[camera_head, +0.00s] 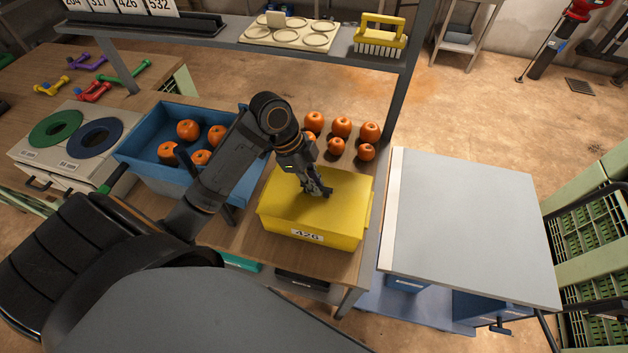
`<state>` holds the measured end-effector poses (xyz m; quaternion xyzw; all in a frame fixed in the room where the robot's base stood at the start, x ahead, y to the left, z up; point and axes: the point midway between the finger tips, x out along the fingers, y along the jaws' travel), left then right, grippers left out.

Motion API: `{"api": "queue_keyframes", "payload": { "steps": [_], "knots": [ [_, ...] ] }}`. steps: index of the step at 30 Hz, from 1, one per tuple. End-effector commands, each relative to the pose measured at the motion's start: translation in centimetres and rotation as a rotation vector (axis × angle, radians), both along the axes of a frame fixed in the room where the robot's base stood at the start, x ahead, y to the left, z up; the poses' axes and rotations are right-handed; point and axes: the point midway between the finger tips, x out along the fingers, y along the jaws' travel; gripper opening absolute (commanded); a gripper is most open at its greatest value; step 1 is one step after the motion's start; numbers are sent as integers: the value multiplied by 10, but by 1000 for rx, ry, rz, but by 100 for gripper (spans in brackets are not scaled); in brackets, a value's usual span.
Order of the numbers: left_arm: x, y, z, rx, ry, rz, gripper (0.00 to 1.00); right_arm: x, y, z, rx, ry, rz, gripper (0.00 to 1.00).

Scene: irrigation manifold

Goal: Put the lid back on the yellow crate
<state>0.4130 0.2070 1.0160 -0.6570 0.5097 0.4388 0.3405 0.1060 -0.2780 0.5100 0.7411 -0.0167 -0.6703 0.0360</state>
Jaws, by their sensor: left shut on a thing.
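The yellow crate (335,242) stands on the wooden table, with a white label reading 426 on its front wall. A flat yellow lid (346,205) covers the top of the crate. I cannot tell whether it rests on the rim all the way round or is slightly above it. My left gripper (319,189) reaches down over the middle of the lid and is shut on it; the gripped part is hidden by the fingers. My right gripper is not in view.
A blue crate (139,150) with several orange fruits stands to the left, partly behind my left arm. More orange fruits (341,127) lie behind the yellow crate. A shelf (230,35) spans the back. A grey-topped table (470,225) to the right is clear.

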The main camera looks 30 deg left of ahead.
Motion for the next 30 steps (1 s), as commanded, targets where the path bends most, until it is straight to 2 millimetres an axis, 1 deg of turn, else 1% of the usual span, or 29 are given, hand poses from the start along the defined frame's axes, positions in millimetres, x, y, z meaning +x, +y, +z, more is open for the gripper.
{"api": "queue_keyframes", "payload": {
  "steps": [11,19,29,30],
  "knots": [
    [0,0,0,0,0,-1,0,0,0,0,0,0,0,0],
    [0,0,0,0,0,-1,0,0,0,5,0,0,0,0],
    [0,0,-1,0,0,-1,0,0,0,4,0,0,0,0],
    [0,0,-1,0,0,-1,14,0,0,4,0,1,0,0]
  ]
}}
